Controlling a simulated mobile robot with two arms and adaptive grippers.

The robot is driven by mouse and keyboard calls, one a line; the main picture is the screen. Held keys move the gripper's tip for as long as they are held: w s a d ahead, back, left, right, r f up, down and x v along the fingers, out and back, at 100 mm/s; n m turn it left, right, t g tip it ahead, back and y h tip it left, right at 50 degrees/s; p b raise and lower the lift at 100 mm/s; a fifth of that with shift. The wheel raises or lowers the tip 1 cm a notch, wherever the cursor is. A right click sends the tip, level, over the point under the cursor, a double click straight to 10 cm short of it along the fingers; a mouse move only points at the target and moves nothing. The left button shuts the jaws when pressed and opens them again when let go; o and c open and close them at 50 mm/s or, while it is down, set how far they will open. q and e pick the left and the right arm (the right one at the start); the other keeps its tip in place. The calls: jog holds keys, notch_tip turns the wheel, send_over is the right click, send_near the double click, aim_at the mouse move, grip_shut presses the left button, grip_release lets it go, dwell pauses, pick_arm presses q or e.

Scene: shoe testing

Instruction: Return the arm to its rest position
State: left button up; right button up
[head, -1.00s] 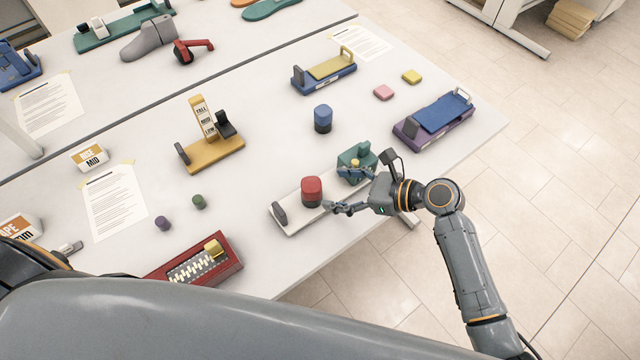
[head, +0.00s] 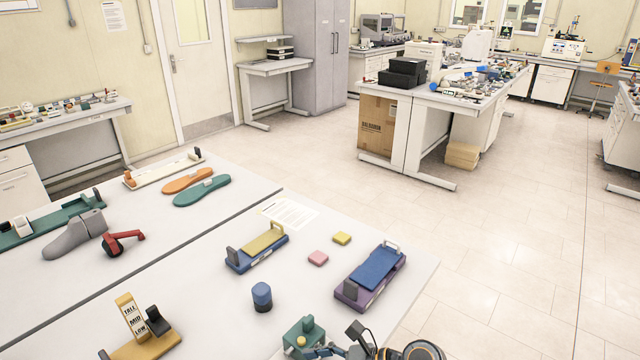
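Only the top of my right arm's wrist (head: 410,350) shows at the bottom edge of the head view. Part of my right gripper (head: 325,352) shows beside the green fixture (head: 302,335) near the table's front edge. Its fingertips are cut off or too unclear to tell open from shut. My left gripper is out of view. A blue cylinder (head: 262,296) stands on the white table (head: 205,290) left of the green fixture.
A purple fixture with a blue top (head: 370,276), a blue fixture with a yellow top (head: 257,247), and pink (head: 318,258) and yellow (head: 341,238) blocks lie on the table. Open tiled floor (head: 480,260) lies right of it. A cardboard box (head: 377,126) stands under a far bench.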

jog(key=s+d+f+n+t+h, duration=0.1)
jog(key=s+d+f+n+h, duration=0.45)
jog(key=s+d+n, duration=0.5)
jog(key=s+d+n+h, duration=0.7)
jog(key=s+d+n, duration=0.1)
jog(key=d+n, duration=0.35)
jog(key=s+f+b+x, duration=0.1)
jog(key=s+b+x, duration=0.2)
jog(key=x, duration=1.1)
jog(key=s+f+b+x, duration=0.15)
jog(key=s+x, duration=0.25)
jog(key=x, duration=1)
jog(key=s+d+f+g+b, duration=0.1)
jog(key=s+d+f+b, duration=0.1)
jog(key=s+f, duration=0.7)
jog(key=s+d+f+b, duration=0.2)
jog(key=s+f+b, duration=0.1)
jog(key=s+f, duration=0.6)
notch_tip(320, 180, down, 4)
jog(key=shift+r+g, duration=0.1)
jog(key=shift+g, duration=0.3)
